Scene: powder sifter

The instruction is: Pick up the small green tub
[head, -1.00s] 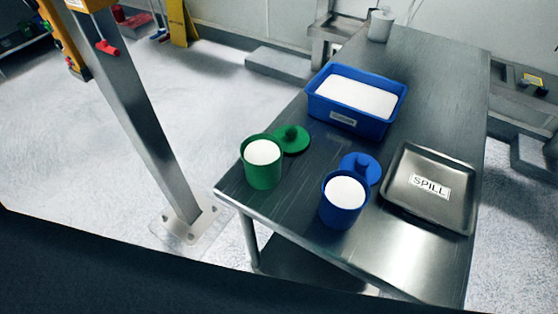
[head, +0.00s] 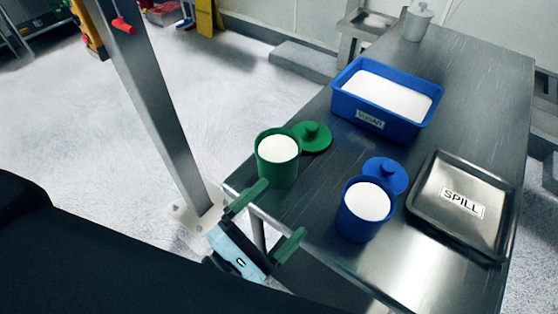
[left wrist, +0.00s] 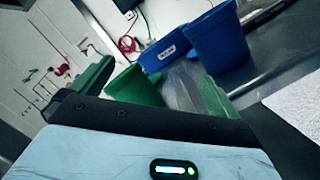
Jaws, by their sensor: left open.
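The small green tub (head: 278,167) stands upright near the left front edge of the steel table, filled with white powder. Its green lid (head: 315,137) lies on the table just behind it to the right. My left gripper (head: 268,215) is open and empty, in front of the tub at the table's near edge, with its green fingers apart. In the left wrist view the green tub (left wrist: 137,86) shows beyond the open fingers, partly hidden by the gripper body. My right gripper is not in view.
A blue tub (head: 352,222) of white powder stands to the right, its blue lid (head: 388,176) behind it. A blue bin (head: 372,118) labelled SUGAR is farther back. A steel SPILL tray (head: 425,205) lies at right. A steel post (head: 160,110) stands left of the table.

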